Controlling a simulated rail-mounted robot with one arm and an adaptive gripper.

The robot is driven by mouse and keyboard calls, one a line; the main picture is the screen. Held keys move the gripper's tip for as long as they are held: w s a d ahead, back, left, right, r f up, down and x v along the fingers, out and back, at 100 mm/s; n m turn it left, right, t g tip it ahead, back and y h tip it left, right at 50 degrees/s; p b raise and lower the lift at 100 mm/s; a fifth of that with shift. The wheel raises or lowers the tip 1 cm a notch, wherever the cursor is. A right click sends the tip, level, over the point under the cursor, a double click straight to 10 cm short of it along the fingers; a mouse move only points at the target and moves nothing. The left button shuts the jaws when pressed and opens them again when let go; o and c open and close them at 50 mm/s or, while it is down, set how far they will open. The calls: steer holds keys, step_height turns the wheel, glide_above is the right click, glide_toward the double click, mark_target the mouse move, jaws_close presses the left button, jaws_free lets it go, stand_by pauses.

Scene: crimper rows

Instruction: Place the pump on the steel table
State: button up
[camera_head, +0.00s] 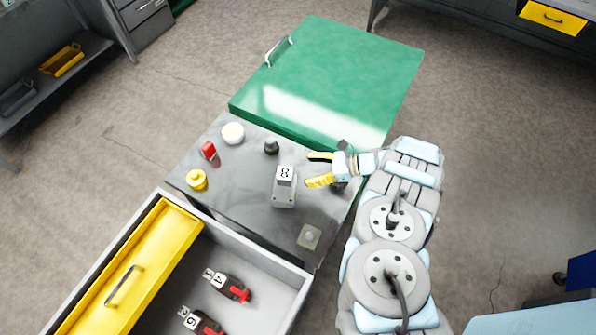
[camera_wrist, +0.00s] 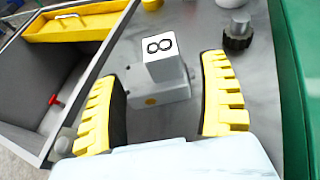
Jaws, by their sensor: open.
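A grey block-shaped device with a white top marked 8 (camera_head: 284,189) stands upright on the grey steel table (camera_head: 245,200); I take it to be the pump, though no label names it. The device also shows in the wrist view (camera_wrist: 160,75), between and beyond my yellow fingers. My gripper (camera_head: 317,168) is open and empty, just right of the device in the head view, fingers pointing left. I see no clear contact between fingers and device. Its lower right side is close to the right finger in the wrist view.
A green cabinet top (camera_head: 340,75) adjoins behind. An open drawer in front holds crimpers (camera_head: 227,286).

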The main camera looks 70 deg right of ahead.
steer(key=shift+v, duration=2.05)
